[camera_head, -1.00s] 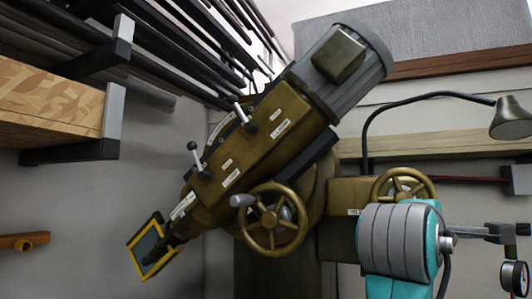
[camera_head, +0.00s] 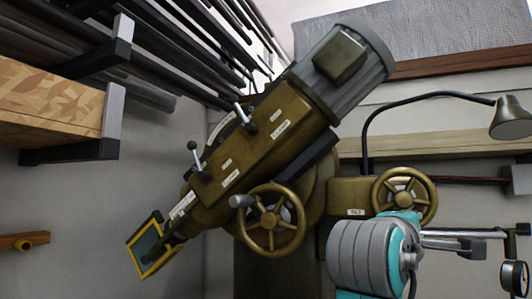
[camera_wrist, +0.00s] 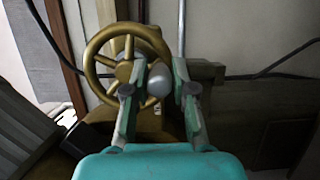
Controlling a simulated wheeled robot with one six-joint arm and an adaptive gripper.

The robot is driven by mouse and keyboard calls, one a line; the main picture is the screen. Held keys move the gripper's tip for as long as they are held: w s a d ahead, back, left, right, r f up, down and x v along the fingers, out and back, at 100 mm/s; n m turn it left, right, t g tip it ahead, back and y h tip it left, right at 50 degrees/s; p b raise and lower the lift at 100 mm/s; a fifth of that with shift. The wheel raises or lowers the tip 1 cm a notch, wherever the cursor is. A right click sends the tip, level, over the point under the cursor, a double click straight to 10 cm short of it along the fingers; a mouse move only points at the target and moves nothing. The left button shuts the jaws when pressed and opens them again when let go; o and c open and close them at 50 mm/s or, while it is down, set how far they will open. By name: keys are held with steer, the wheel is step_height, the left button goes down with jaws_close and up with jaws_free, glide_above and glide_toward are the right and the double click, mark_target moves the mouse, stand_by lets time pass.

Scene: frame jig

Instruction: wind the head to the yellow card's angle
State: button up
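The bronze machine head (camera_head: 255,140) leans, with its grey motor (camera_head: 345,70) at upper right and its nose at lower left. A yellow-bordered panel (camera_head: 134,263), which looks like the yellow card, shows around the nose tip. The handwheel labelled TILT (camera_head: 404,197) stands right of the head; its lower part is behind my arm. In the wrist view, a bronze wheel (camera_wrist: 91,57), apparently that one, has a grey knob (camera_wrist: 160,78). My gripper (camera_wrist: 157,90) is open, its fingers on either side of the knob. A gap shows beside the knob; contact is unclear.
A second handwheel (camera_head: 271,220) with a grey handle is on the head's front. A lamp (camera_head: 510,118) arches over the right side. A dial gauge (camera_head: 514,276) is at lower right. Racked bars and a wooden board (camera_head: 50,100) fill the upper left.

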steer(key=o, duration=0.5)
steer(key=shift+s+a, duration=0.1)
steer(key=v, duration=0.7)
steer(key=shift+s, duration=0.2)
stand_by(0.3)
